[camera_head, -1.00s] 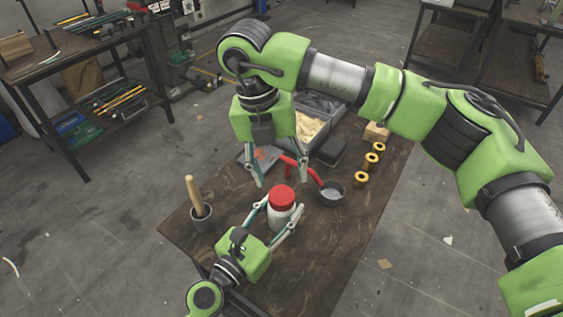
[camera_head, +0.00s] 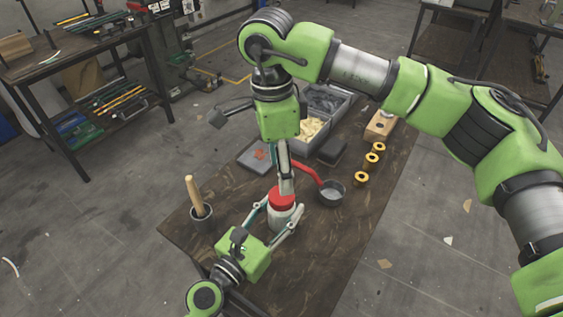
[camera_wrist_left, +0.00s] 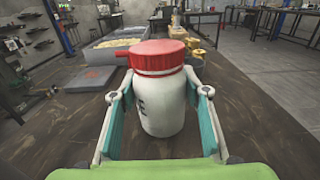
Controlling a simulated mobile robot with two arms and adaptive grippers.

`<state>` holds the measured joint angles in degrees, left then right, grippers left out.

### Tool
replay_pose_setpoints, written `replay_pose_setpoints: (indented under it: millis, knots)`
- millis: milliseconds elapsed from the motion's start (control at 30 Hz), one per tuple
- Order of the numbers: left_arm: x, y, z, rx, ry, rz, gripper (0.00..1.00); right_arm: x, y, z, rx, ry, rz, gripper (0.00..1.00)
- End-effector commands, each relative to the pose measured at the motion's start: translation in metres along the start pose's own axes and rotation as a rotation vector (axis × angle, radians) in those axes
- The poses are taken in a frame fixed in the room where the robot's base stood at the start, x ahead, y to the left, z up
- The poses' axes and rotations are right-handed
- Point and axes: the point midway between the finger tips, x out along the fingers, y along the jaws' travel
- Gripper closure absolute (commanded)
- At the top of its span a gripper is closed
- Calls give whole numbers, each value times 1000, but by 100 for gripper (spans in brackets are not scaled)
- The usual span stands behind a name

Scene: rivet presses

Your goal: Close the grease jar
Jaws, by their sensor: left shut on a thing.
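The grease jar (camera_wrist_left: 163,109) is a white, rounded jar standing upright on the dark bench. Its red lid (camera_wrist_left: 158,57) sits on top; I cannot tell whether it is screwed tight. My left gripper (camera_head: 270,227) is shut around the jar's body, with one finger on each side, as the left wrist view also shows. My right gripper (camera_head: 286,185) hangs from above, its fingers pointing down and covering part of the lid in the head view. Its fingers line up one behind the other, so their opening is hidden. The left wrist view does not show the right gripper.
A dark pot (camera_head: 332,193) with a red handle stands right of the jar. A grey cup (camera_head: 201,219) with a wooden-handled tool stands left. Several brass bushings (camera_head: 374,158), a wooden block (camera_head: 380,126) and grey bins (camera_head: 314,132) lie farther back. The front right of the bench is clear.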

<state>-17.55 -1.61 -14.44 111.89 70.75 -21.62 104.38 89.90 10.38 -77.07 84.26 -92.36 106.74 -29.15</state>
Motion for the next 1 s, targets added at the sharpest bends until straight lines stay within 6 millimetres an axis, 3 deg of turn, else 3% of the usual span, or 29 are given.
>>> replay_pose_setpoints:
  millis: [400,600,800,1000]
  knots:
    - [0,0,0,0,-1,0,100,-6,1,-2,-746,-38,-28,48]
    - [0,0,0,0,-1,0,100,-9,1,-2,-1015,-46,-47,48]
    - [0,0,0,0,-1,0,100,-10,2,-2,-1140,-49,-55,48]
    - [0,0,0,0,-1,0,100,-10,2,-2,-1157,-49,-56,48]
